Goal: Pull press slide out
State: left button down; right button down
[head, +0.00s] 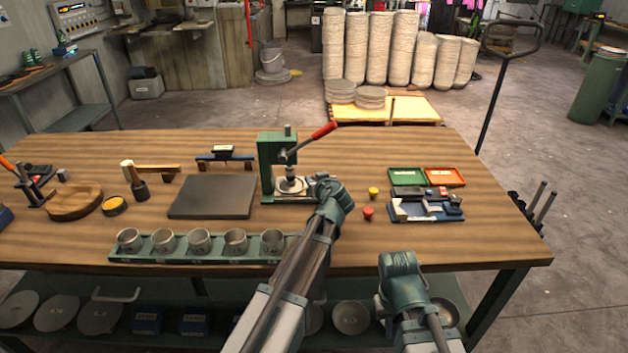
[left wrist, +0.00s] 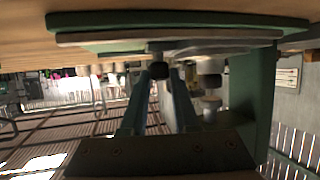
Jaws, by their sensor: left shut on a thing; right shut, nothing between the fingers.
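The press (head: 267,160) is a green frame with a red-handled lever (head: 318,134), standing upright on the table. Its pale slide (head: 290,186) sits low at the base, under the ram. My left gripper (head: 322,184) is at the front right of the press base. In the left wrist view, which looks upside down, my left gripper (left wrist: 158,82) has its fingers closed at a small dark knob (left wrist: 158,69) beside the pale slide plate (left wrist: 210,48). The exact contact is partly hidden. My right gripper (head: 393,262) is shut and empty at the table's front edge, away from the press.
A green rack (head: 180,257) with several metal cups lies in front of the press. A dark flat plate (head: 213,196) lies to its left. A yellow knob (head: 374,193), a red knob (head: 368,213) and a blue tray (head: 400,212) lie to the right.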

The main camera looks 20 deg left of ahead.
pick_arm(q)
jog(key=w+d, duration=0.1)
jog(key=d, duration=0.5)
jog(key=w+d, duration=0.1)
jog(key=d, duration=0.2)
jog(key=shift+w+d, duration=0.2)
jog(key=shift+w, duration=0.15)
jog(key=c, duration=0.7)
grip_release()
jog(key=shift+o, duration=0.2)
jog(key=shift+s+a, duration=0.1)
